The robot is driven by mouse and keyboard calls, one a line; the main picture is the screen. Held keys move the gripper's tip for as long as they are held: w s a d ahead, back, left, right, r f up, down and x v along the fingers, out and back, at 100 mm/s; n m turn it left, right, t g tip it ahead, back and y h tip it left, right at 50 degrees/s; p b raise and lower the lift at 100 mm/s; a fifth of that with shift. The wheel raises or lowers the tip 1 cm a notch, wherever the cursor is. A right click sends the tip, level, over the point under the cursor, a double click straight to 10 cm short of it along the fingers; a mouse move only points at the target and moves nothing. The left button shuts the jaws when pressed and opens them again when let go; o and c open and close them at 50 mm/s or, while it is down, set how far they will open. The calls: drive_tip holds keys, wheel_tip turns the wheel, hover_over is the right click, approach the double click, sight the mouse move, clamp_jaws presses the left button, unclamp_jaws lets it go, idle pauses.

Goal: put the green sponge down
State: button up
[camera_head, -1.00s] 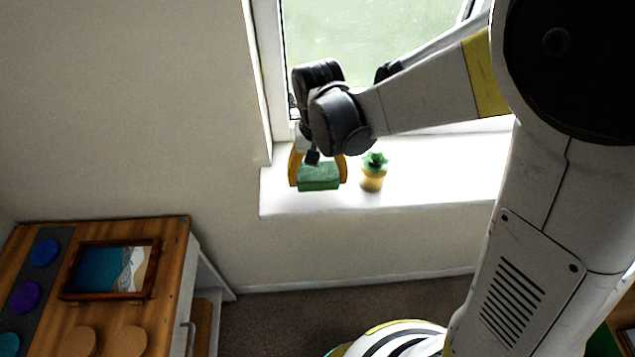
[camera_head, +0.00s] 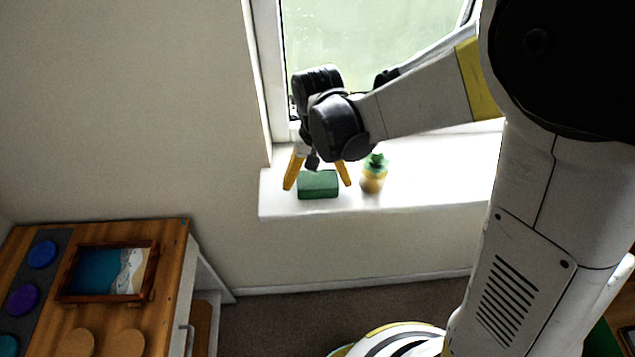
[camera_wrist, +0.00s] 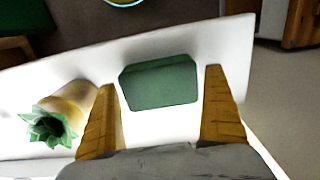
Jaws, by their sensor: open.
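The green sponge (camera_head: 318,185) is a small dark green block lying on the white windowsill (camera_head: 430,180), near its left end. In the wrist view the sponge (camera_wrist: 160,82) lies flat between and slightly beyond the two yellow fingers, with white sill showing on both sides of it. My gripper (camera_head: 317,186) is open above the sill, its fingers spread wide to either side of the sponge. In the wrist view my gripper (camera_wrist: 162,100) holds nothing, and no finger touches the sponge.
A small potted succulent (camera_head: 374,173) stands on the sill just right of the sponge, close to one finger; it also shows in the wrist view (camera_wrist: 65,115). The window (camera_head: 370,40) is behind. A wooden cabinet (camera_head: 178,240) with a framed picture (camera_head: 110,271) stands lower left.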

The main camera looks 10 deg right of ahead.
sight(319, 179)
wheel_tip(319, 179, up, 11)
drive_tip(key=p, duration=0.2)
drive_tip(key=shift+s+d+p, duration=0.1)
drive_tip(key=shift+p, duration=0.3)
drive_tip(key=s+d+r+t, duration=0.3)
drive_tip(key=s+d, duration=0.2)
drive_tip(key=d, duration=0.1)
drive_tip(key=s+d+r+t, duration=0.3)
drive_tip(key=s+d+t, duration=0.1)
drive_tip(key=d, duration=0.3)
drive_tip(key=shift+s+d, duration=0.15)
drive_tip(key=shift+s, duration=0.7)
wheel_tip(319, 179, down, 8)
drive_tip(key=b, duration=0.8)
